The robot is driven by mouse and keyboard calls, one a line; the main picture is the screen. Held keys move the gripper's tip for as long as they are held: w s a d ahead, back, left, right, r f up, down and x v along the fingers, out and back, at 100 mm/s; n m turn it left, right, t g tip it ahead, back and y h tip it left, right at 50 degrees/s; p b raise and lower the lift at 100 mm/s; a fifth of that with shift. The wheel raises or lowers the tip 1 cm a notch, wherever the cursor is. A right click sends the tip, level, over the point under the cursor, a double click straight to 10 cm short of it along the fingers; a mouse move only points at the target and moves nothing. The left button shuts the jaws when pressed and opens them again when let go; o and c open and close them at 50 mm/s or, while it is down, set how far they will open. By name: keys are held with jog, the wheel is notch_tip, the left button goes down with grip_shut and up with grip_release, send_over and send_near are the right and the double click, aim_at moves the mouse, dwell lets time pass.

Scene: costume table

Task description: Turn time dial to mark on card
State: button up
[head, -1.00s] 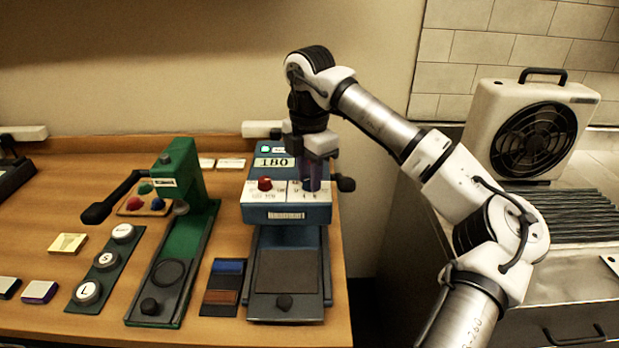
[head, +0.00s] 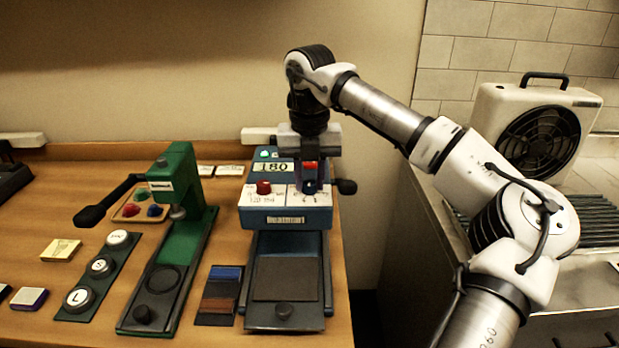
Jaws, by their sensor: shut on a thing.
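A blue press (head: 285,218) stands at the table's right side, with a lit display (head: 272,168) reading 180. Its white front panel has a red dial (head: 263,187) on the left and a blue dial (head: 309,188) on the right. The dial scales are too small to read, so I cannot tell which one is marked for time. My gripper (head: 309,182) points down over the right dial and is shut on it, partly hiding it. Small white cards (head: 230,170) lie behind at the table's back; their marks are not legible.
A green press (head: 175,225) with a black lever (head: 97,213) stands to the left. Beside it are a strip of round badges (head: 101,266) and a blue and brown swatch strip (head: 220,295). A fan unit (head: 538,130) stands on the right counter.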

aim_at(310, 182)
jog(key=n, duration=0.4)
jog(key=shift+n, duration=0.3)
jog(key=n, duration=0.3)
jog(key=shift+n, duration=0.3)
jog(key=n, duration=0.4)
jog(key=shift+p, duration=0.4)
jog(key=shift+n, duration=1.8)
jog(key=o, duration=1)
jog(key=shift+r, duration=0.1)
notch_tip(310, 182, up, 14)
jog(key=b, duration=0.1)
